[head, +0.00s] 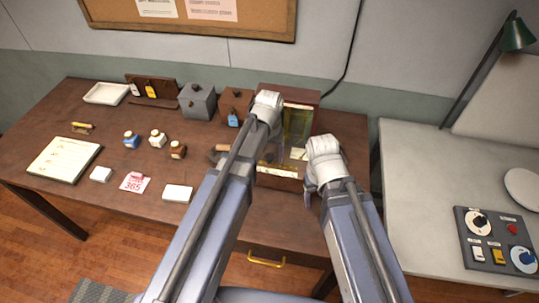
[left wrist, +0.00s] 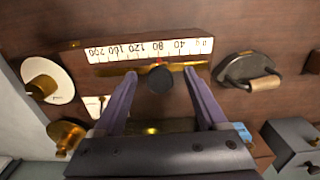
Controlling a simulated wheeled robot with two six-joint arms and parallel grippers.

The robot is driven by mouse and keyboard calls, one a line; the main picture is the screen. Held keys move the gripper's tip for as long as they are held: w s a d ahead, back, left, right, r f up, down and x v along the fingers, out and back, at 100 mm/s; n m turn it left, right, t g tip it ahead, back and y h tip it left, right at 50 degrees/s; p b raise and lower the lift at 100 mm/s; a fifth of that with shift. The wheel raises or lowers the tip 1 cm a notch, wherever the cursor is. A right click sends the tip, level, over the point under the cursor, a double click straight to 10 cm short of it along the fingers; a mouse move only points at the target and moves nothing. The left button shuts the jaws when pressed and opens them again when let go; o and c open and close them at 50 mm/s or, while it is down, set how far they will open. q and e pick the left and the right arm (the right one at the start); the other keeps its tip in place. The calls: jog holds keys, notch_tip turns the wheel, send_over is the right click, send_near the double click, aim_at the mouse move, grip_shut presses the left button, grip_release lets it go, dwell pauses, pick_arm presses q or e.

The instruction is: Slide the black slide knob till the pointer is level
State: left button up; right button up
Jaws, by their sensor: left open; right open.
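In the left wrist view a round black slide knob (left wrist: 160,80) sits at the middle of a brass rail (left wrist: 110,70) under a white numbered scale (left wrist: 150,47). A small red pointer mark (left wrist: 158,62) shows just above the knob. My left gripper (left wrist: 160,72) is open, with one finger on each side of the knob and a gap to both. In the head view my left arm hides most of the left gripper (head: 272,150) at the wooden box (head: 305,97). My right gripper (head: 327,165) is right of the box; its fingertips are hidden.
A dark handle with a wooden grip (left wrist: 250,72) and a white dial with a brass knob (left wrist: 45,85) flank the scale. Bottles, cards and a white tray (head: 106,93) stand on the brown desk (head: 60,110). A grey table with a switch panel (head: 492,238) is at right.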

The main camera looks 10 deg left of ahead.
pick_arm(q)
jog(key=shift+r+p, duration=3.55)
jog(key=shift+f, duration=0.1)
jog(key=shift+s+f, duration=0.1)
jog(key=s+d+f+m+b, duration=0.1)
jog(key=s+d+f+b, duration=0.1)
jog(key=s+f+b, duration=0.2)
jog(key=s+d+f+m+y+b, duration=0.1)
jog(key=s+d+f+m+b, duration=0.1)
jog(key=s, duration=0.8)
notch_tip(320, 180, down, 2)
jog(key=d+b, duration=0.1)
jog(key=b, duration=0.1)
jog(key=shift+b, duration=0.35)
jog(key=shift+f, duration=0.1)
